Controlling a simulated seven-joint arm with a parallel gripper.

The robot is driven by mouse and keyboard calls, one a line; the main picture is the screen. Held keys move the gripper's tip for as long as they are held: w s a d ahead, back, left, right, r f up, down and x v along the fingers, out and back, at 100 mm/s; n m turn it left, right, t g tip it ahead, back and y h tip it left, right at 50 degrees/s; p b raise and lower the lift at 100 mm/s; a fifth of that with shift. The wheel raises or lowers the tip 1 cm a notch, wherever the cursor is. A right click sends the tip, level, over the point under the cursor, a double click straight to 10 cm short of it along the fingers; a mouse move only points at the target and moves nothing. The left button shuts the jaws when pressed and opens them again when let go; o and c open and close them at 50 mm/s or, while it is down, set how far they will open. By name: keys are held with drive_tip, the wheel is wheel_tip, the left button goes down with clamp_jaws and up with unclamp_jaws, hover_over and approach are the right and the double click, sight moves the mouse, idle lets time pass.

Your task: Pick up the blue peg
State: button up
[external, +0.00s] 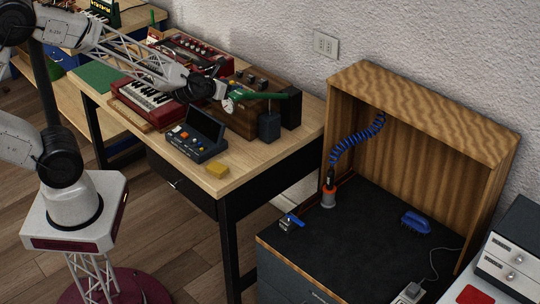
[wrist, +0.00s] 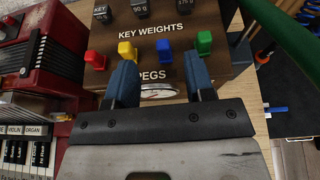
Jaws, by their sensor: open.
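The blue peg (wrist: 164,50) stands in the wooden block (wrist: 215,22) lettered "KEY WEIGHTS" and "PEGS", between a yellow peg (wrist: 126,50) on the left and a green peg (wrist: 204,42) on the right. A red peg (wrist: 95,60) is at the far left of the row. My gripper (wrist: 161,68) is open, its two blue fingers spread below the row in the wrist view. The blue peg lies ahead of the gap between them, with nothing held. In the external view, my gripper (external: 231,101) is over the wooden block (external: 240,120); the blue peg is not discernible there.
Key weights (wrist: 140,8) stand behind the pegs. A red keyboard (external: 150,100) is left of the block. A dark device with a raised screen (external: 205,125) and a yellow block (external: 217,170) are in front. A dark box (external: 269,127) and green bar (external: 272,95) are close on the right.

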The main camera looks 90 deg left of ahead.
drive_tip(key=shift+w+a, duration=0.1)
drive_tip(key=shift+a, duration=0.05)
drive_tip(key=shift+x, duration=2.5)
drive_tip(key=shift+w, duration=0.1)
drive_tip(key=shift+c, duration=0.3)
clamp_jaws()
